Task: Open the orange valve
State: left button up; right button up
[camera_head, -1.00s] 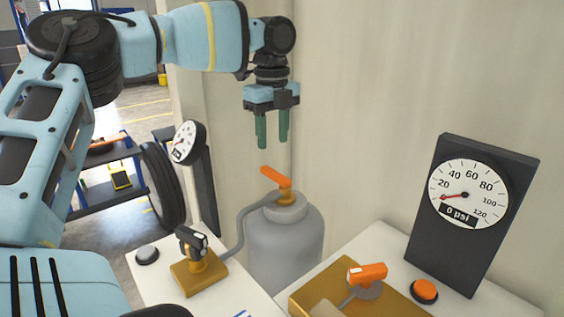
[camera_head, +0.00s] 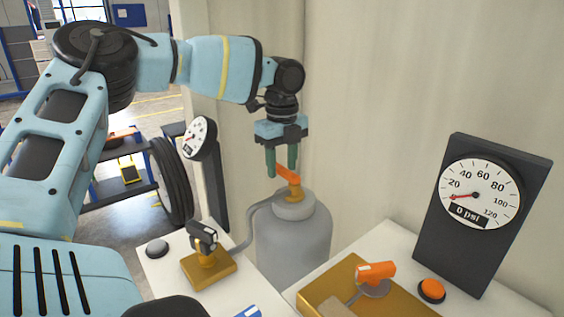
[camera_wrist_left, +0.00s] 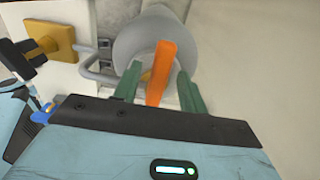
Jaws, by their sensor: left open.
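The orange valve (camera_head: 288,175) is a lever on a brass fitting atop a grey tank (camera_head: 292,240) in the head view. My left gripper (camera_head: 281,172) points down with its green fingers open at the lever. In the left wrist view the orange valve (camera_wrist_left: 160,72) lies between the two open fingers (camera_wrist_left: 158,88), with the grey tank (camera_wrist_left: 150,35) beyond. I cannot tell whether a finger touches the lever. My right gripper is not in view.
A black gauge panel (camera_head: 480,215) reading 0 psi stands at the right. A brass-based device (camera_head: 207,262) stands left of the tank. A wall is close behind.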

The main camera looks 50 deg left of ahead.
pick_arm(q)
grip_shut()
